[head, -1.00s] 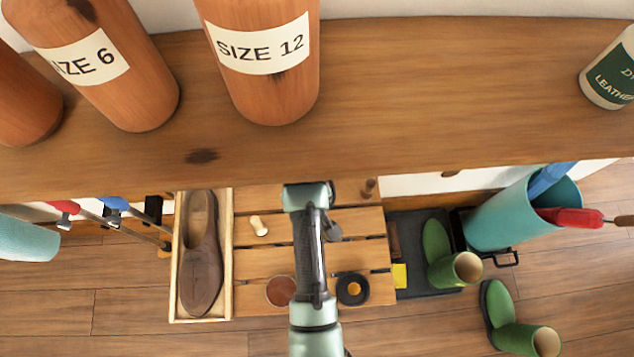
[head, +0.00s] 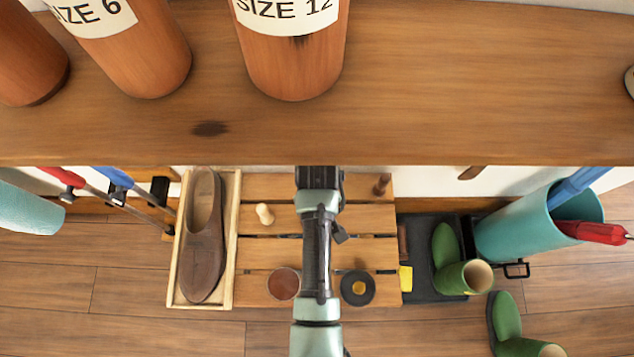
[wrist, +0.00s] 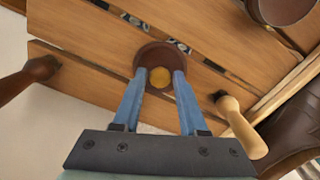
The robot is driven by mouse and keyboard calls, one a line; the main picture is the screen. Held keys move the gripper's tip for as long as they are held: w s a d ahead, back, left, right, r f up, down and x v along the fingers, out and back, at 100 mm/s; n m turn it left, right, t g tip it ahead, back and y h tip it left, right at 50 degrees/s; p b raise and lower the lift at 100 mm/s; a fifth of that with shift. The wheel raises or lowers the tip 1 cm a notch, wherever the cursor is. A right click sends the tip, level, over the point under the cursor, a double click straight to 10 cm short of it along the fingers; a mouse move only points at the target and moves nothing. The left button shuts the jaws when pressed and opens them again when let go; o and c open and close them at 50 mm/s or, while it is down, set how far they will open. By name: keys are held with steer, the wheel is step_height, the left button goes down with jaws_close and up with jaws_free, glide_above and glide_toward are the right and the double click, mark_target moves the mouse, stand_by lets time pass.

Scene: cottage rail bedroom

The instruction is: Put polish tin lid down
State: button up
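The polish tin lid (wrist: 160,50) is a round brown disc with a gold centre, in the middle of the wrist view. My gripper (wrist: 161,73) has its two blue fingers on either side of the lid's gold centre and appears shut on the lid. The lid is over the slatted wooden top; I cannot tell whether it touches the slats. In the head view my arm and the shelf edge hide the fingers and lid. An open round tin with reddish-brown contents (head: 283,284) stands on the slats (head: 262,256), left of my arm; it shows partly in the wrist view (wrist: 284,8).
A black disc with a yellow centre (head: 357,288) lies right of my arm. A pale wooden handle (head: 265,214) and a dark one (head: 382,185) stand on the slats. A boxed brown shoe (head: 203,250) is left. The shelf (head: 440,110) overhangs the back.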

steer(key=shift+o, duration=1)
step_height(320, 180, up, 12)
steer(key=p, duration=0.4)
steer(key=shift+r+p, duration=0.15)
steer(key=shift+p, duration=0.15)
